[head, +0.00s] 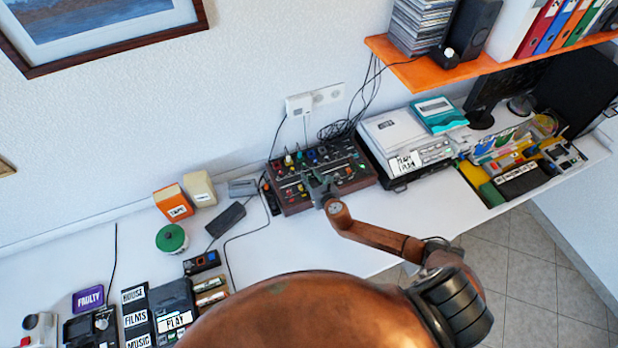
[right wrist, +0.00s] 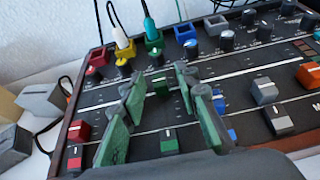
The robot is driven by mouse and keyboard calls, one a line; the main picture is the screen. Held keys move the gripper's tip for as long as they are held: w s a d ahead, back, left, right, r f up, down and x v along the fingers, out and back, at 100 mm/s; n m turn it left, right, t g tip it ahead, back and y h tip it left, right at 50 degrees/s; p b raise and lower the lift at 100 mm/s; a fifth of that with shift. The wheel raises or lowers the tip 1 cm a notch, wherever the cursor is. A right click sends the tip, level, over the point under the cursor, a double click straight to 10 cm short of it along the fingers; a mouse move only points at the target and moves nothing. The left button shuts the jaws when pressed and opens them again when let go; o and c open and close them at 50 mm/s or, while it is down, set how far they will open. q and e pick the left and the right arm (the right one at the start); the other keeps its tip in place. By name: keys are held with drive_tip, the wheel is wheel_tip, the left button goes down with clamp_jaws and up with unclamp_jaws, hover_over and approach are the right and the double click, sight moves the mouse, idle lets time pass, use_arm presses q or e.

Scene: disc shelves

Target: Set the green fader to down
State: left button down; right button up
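The dark mixer panel with wooden sides (head: 290,207) stands against the wall in the head view; its coloured controls also fill the right wrist view (right wrist: 105,85). Two green caps show there: a farther one (right wrist: 160,86) between my fingertips and a nearer one (right wrist: 168,141) between the finger bases. I cannot tell for sure which is the fader's cap. My right gripper (head: 321,190) is over the panel's front, fingers apart on either side of the green column in the right wrist view (right wrist: 157,82). Contact is unclear. My left gripper is not in view.
Red (right wrist: 82,132), blue (right wrist: 231,135) and grey (right wrist: 278,120) caps flank the green ones. Plugs with cables (right wrist: 122,45) rise at the panel's back. A white device (head: 395,130) stands right of the mixer, a dark handset (head: 226,219) left. Bare table lies in front.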

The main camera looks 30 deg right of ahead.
clamp_jaws()
idle(0.6)
